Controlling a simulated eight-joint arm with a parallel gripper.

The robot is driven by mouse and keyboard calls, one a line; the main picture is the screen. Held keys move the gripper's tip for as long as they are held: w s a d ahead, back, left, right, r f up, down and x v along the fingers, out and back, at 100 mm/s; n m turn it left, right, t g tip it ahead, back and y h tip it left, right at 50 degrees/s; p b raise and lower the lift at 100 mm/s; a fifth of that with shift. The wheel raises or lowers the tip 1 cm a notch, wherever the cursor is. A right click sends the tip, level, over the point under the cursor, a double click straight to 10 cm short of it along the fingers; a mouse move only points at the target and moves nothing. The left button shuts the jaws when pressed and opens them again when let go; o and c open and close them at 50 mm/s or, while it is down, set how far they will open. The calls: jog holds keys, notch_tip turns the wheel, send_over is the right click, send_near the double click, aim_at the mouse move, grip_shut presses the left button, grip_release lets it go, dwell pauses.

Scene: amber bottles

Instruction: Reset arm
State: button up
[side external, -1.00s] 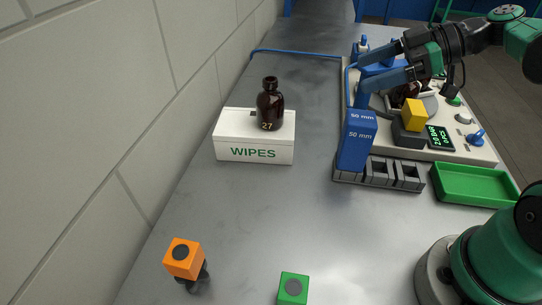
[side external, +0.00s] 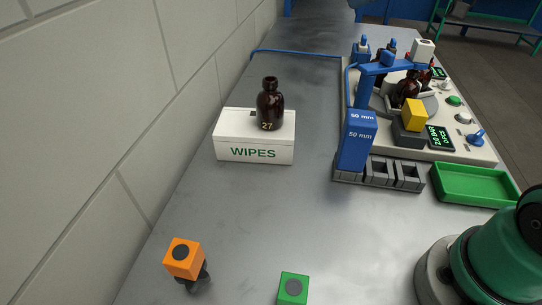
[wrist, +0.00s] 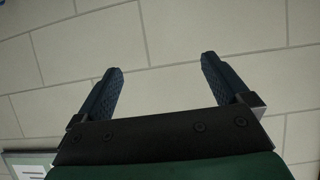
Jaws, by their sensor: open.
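My gripper (wrist: 158,82) shows in the wrist view with its two dark fingers apart and nothing between them; it faces a pale block wall. It is out of the side external view, where only my green base shows at the lower right. A brown bottle marked 27 (side external: 269,105) stands upright on the white WIPES box (side external: 254,152). More brown bottles (side external: 407,88) stand at the machine (side external: 460,150), partly hidden behind its blue frame (side external: 392,68).
A blue 50 mm block (side external: 356,142) stands in a grey rack (side external: 379,173). A green tray (side external: 475,184) lies to its right. An orange cube (side external: 183,258) and a green cube (side external: 292,288) are at the front. The middle of the table is clear.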

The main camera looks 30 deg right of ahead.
jog(key=w+a+f, duration=0.2)
jog(key=w+a, duration=0.1)
jog(key=a, duration=0.2)
jog(key=shift+a, duration=0.35)
jog(key=shift+f, duration=0.1)
dwell(0.8)
